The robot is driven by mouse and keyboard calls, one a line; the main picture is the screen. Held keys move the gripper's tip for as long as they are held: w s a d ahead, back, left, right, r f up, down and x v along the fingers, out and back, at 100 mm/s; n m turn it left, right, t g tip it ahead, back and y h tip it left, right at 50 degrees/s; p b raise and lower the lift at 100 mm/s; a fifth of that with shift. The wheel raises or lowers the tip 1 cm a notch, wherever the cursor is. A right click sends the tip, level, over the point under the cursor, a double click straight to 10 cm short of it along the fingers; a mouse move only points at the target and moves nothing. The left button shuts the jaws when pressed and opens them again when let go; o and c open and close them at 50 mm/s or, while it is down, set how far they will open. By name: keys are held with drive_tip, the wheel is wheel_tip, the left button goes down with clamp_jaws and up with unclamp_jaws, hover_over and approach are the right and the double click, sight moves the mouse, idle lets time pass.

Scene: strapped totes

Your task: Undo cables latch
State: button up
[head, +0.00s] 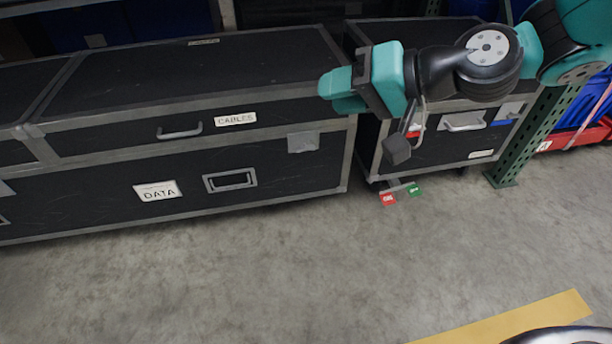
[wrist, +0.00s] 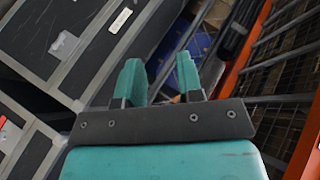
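The black case labelled CABLES (head: 235,119) has metal edging and a pull handle (head: 180,131). A grey latch plate (head: 303,142) sits at its right, across the seam above the part labelled DATA (head: 158,191). It looks closed, but its details are too small to tell. My gripper (head: 334,92) is above and right of that latch, apart from it, near the case's right end. In the wrist view, its two teal fingers (wrist: 159,80) are spread with nothing between them. A black case with a pale plate (wrist: 63,44) shows at upper left there.
A second black case (head: 400,160) stands to the right, behind my arm. Red and green tags (head: 401,195) are low in front of it. A green rack post (head: 530,135) and blue and red bins stand farther right.

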drive_tip(key=w+f+m+t+y+b, duration=0.1)
drive_tip(key=w+f+m+t+b, duration=0.2)
drive_tip(key=f+b, duration=0.55)
drive_tip(key=w+f+m+t+b, duration=0.25)
drive_tip(key=w+f+b, duration=0.3)
drive_tip(key=f, duration=0.65)
drive_tip(key=m+t+h, duration=0.2)
drive_tip(key=m+t, duration=0.3)
drive_tip(key=m, duration=0.3)
approach(307, 150)
drive_tip(key=v, duration=0.3)
drive_tip(key=shift+s+d+r, duration=0.2)
drive_tip(key=shift+d+r, duration=0.2)
drive_tip(key=p, duration=0.3)
drive_tip(key=shift+a+f, duration=0.1)
drive_tip(key=shift+a, duration=0.05)
drive_tip(key=shift+n, duration=0.25)
drive_tip(key=x, duration=0.4)
drive_tip(key=f+b+x, duration=0.1)
drive_tip(key=x, duration=0.8)
drive_tip(key=shift+w+a+f+b, duration=0.15)
drive_tip(key=shift+w+a+b, duration=0.15)
drive_tip(key=shift+w+a, duration=0.2)
drive_tip(key=shift+w, duration=0.1)
clamp_jaws()
